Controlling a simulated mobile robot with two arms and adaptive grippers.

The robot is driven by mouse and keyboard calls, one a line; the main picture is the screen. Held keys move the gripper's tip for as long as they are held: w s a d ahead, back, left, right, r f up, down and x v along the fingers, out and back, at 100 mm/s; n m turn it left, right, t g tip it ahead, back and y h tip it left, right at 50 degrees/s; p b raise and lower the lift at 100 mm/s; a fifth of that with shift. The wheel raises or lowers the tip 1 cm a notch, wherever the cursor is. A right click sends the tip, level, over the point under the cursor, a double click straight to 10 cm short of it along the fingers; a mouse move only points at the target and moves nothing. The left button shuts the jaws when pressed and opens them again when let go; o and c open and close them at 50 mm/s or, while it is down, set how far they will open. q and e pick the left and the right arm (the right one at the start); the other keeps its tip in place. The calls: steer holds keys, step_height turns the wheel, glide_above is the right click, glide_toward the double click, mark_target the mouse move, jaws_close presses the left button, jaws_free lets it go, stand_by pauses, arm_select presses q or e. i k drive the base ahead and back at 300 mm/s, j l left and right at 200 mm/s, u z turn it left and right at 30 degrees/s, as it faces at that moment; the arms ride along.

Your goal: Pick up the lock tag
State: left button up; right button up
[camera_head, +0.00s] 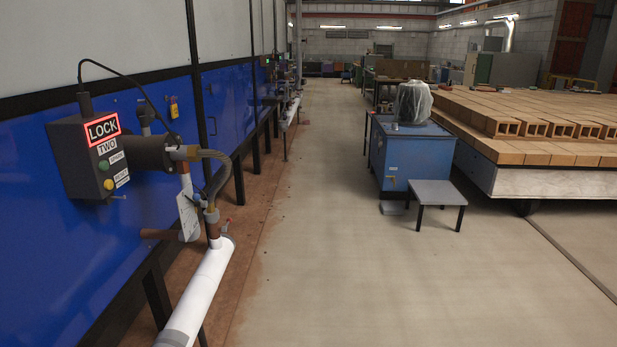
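A dark control box (86,157) on the blue wall panels at the left carries a lit red-edged sign reading LOCK (102,129), with TWO below it. A small yellow item (173,108), perhaps a padlock or tag, is on the blue panel to the right of the box. A pale flat tag-like piece (188,216) hangs by the pipe fittings below the box. I cannot tell for certain which of these is the lock tag. Neither of my grippers is in view.
A white pipe (203,288) juts out at the lower left. A small grey table (437,193) stands before a blue cabinet (410,160) at the right. Hollow bricks (545,129) lie on a large platform (540,183). The concrete floor (330,240) between is clear.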

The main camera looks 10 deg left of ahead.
mark_target(174, 107)
steer(key=i, duration=2.55)
steer(key=i+l+u, duration=0.1)
steer(key=i+u, duration=0.35)
steer(key=i+l+u, duration=0.45)
steer(key=i, duration=0.2)
steer(key=i+l+u, duration=0.45)
